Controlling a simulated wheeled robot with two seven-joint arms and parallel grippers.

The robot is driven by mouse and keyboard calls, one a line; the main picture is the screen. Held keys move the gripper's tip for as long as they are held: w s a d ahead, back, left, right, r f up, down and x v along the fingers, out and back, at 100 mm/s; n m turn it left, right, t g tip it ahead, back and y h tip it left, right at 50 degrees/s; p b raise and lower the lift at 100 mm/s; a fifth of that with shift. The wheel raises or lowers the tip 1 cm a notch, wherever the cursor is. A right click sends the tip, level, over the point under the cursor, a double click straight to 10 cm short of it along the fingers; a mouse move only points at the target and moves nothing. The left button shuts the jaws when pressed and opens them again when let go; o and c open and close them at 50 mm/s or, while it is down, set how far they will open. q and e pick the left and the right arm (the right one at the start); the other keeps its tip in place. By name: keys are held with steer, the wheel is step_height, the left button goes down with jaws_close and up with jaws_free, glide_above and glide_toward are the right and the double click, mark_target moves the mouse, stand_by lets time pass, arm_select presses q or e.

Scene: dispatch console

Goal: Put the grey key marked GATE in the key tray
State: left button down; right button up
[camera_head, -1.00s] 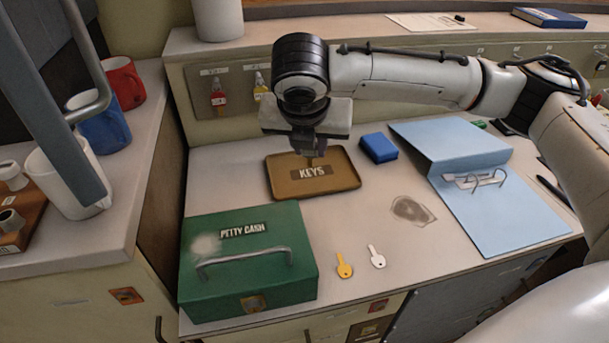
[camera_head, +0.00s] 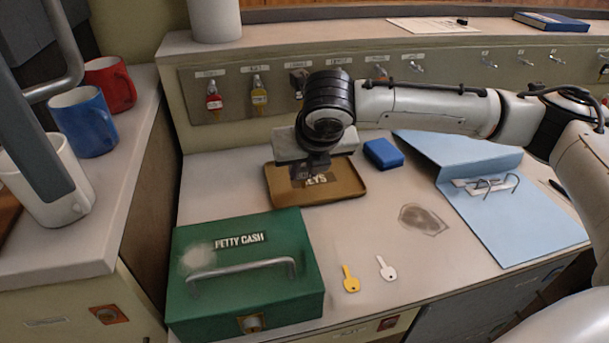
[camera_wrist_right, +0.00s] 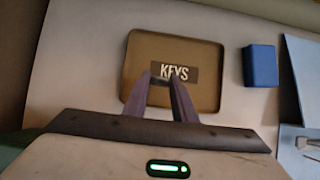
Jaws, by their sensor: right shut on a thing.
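The brown key tray (camera_head: 345,188), with a KEYS label, lies on the desk behind the green cash box. My right gripper (camera_head: 312,177) is over the tray and hides part of its label in the head view. In the right wrist view the gripper (camera_wrist_right: 161,80) is shut on a small dark grey thing, the grey key (camera_wrist_right: 161,82), over the tray (camera_wrist_right: 205,105). The key is mostly hidden between the fingertips and I cannot read GATE on it. Whether it touches the tray is unclear. My left gripper is not in view.
The green petty cash box (camera_head: 245,275) stands in front of the tray. A blue box (camera_head: 381,153) and blue binder (camera_head: 490,215) are to its right. A yellow key (camera_head: 350,279) and a pale key (camera_head: 386,268) lie on the desk. Keys hang on the board (camera_head: 235,100) behind.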

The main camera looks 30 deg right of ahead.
steer(key=shift+f, duration=0.5)
steer(key=o, duration=1)
steer(key=shift+p+v, duration=1.5)
steer(key=shift+v, duration=4.6)
steer(key=shift+w, duration=0.15)
